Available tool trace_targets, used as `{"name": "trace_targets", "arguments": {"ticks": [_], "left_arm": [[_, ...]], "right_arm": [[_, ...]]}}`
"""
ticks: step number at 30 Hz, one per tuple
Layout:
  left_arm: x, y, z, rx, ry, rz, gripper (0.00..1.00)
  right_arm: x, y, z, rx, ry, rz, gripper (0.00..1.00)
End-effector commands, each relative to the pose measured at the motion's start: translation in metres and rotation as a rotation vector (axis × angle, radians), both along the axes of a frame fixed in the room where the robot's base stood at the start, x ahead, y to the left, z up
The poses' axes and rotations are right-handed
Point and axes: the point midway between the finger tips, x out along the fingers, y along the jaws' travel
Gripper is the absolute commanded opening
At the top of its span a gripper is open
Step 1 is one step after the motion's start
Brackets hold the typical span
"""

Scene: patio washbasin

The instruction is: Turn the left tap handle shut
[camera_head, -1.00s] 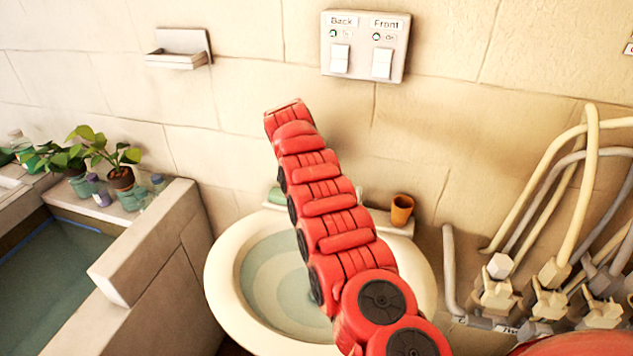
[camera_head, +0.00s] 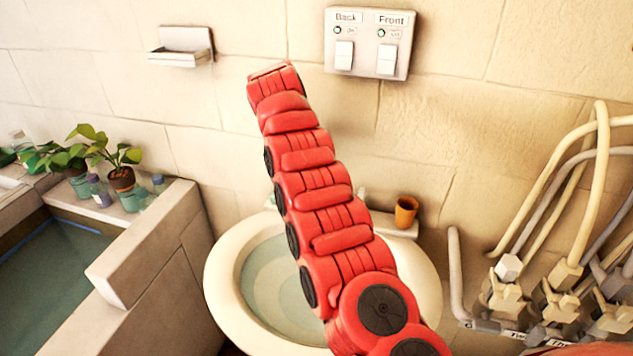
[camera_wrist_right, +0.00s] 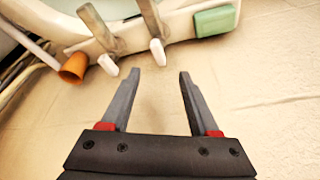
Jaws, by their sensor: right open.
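In the right wrist view, two grey-brown levers with white tips, seemingly the tap handles, reach out over the basin's back ledge. One lever (camera_wrist_right: 153,22) is nearer the green block, the other (camera_wrist_right: 100,30) nearer the orange cup. The view looks turned round against the head view, so the lever by the green block seems the left one. My right gripper (camera_wrist_right: 152,78) is open and empty, its fingertips just short of the white tips, with no clear contact. In the head view my red right arm hides the taps and gripper above the washbasin (camera_head: 222,275). My left gripper is out of view.
An orange cup (camera_head: 406,211) stands on the ledge's right end; a green block (camera_wrist_right: 214,21) lies at the other end. Pipes and valves (camera_head: 565,275) crowd the right. A switch panel (camera_head: 367,43) and soap dish (camera_head: 181,47) are on the wall. Potted plants (camera_head: 121,178) stand left.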

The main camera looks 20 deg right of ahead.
Motion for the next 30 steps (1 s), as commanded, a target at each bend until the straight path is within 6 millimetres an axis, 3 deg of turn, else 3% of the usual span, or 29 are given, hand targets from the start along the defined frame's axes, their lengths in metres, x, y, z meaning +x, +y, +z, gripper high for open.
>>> {"name": "trace_targets", "arguments": {"ticks": [1, 4, 10, 15, 26, 30], "left_arm": [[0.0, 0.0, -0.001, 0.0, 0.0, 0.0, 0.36], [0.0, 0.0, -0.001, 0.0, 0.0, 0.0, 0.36], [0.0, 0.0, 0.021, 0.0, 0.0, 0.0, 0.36], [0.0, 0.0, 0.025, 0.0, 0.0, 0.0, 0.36], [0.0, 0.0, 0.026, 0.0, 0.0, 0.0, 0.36], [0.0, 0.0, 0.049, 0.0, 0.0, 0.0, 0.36]], "right_arm": [[-0.002, 0.003, 0.015, 0.001, -0.005, 0.0, 0.61], [-0.007, 0.01, 0.034, -0.001, -0.002, -0.001, 0.61], [-0.014, 0.023, 0.072, 0.0, -0.002, -0.001, 0.61], [-0.018, 0.027, 0.082, 0.0, 0.001, -0.004, 0.61], [-0.019, 0.028, 0.084, 0.0, 0.001, -0.003, 0.61], [-0.018, 0.028, 0.107, 0.0, 0.001, -0.003, 0.61]]}}
